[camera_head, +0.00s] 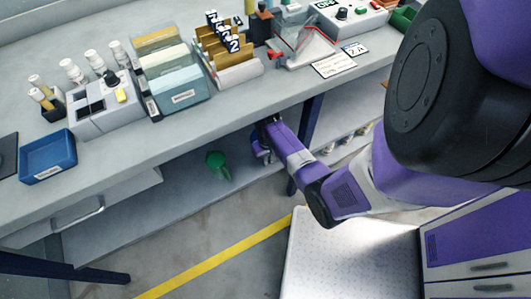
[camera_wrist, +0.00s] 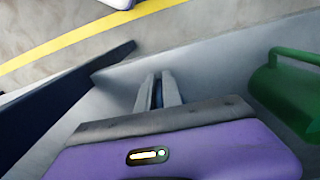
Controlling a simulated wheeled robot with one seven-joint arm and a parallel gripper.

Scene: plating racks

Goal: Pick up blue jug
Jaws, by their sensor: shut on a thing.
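My gripper (camera_wrist: 159,78) is in the lower middle of the wrist view, its two pale fingers close together with a narrow gap. A dark blue strip (camera_wrist: 157,95) shows between the fingers; I take it as a part of the blue jug, whose body is hidden. The gripper is shut on it. In the head view my gripper (camera_head: 260,152) is beneath the bench's front edge, over the lower shelf, right of a green jug (camera_head: 218,166). No whole blue jug can be made out there. The green jug also shows at the right of the wrist view (camera_wrist: 290,92).
The bench top (camera_head: 225,122) carries racks, bottles and a blue tray (camera_head: 47,158) above the lower shelf (camera_head: 160,215). A dark blue bench leg (camera_head: 306,140) stands close behind my forearm. The floor by the yellow line (camera_head: 215,262) is clear.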

